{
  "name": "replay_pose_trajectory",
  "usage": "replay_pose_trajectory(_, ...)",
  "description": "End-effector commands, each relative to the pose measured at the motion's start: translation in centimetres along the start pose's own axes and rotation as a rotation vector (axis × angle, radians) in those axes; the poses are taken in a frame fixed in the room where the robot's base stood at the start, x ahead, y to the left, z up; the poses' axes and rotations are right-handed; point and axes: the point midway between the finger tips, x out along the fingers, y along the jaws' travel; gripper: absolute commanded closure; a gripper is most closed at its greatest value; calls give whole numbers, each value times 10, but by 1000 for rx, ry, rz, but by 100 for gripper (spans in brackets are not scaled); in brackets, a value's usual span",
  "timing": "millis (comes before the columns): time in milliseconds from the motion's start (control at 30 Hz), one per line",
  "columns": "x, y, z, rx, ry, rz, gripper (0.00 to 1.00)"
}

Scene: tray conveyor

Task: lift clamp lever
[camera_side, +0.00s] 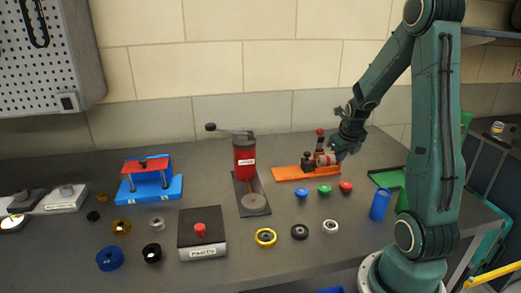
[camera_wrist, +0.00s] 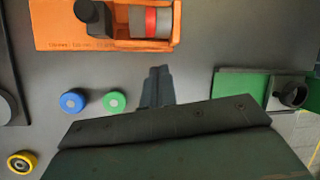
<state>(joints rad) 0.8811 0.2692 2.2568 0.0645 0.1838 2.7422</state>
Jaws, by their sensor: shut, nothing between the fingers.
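The orange clamp base (camera_side: 290,174) lies on the bench to the left of my gripper in the side view; it also shows at the top of the wrist view (camera_wrist: 60,35). It carries a black block (camera_side: 308,163) and a grey cylinder with a red band (camera_wrist: 150,20). A red-tipped upright part (camera_side: 320,132), likely the lever, stands behind the cylinder. My gripper (camera_side: 338,155) is close beside the clamp's right end. In the wrist view its fingers (camera_wrist: 157,75) are together and empty, just below the base. I cannot tell whether they touch the clamp.
Blue (camera_side: 301,192), green (camera_side: 324,190) and red (camera_side: 345,187) round pieces lie in front of the clamp. A red hand-cranked device (camera_side: 244,158) stands to its left. A green tray (camera_wrist: 228,82) and a blue cup (camera_side: 380,205) are to the right.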

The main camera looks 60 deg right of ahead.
Motion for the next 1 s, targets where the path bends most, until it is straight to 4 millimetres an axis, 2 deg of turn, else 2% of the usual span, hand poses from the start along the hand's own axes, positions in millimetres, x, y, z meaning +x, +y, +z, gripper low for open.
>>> replay_pose_trajectory(600, -75, 0, 1, -6, -1, -1, 100)
replay_pose_trajectory(1000, -86, 13, 9, -316, 9, 10, 100)
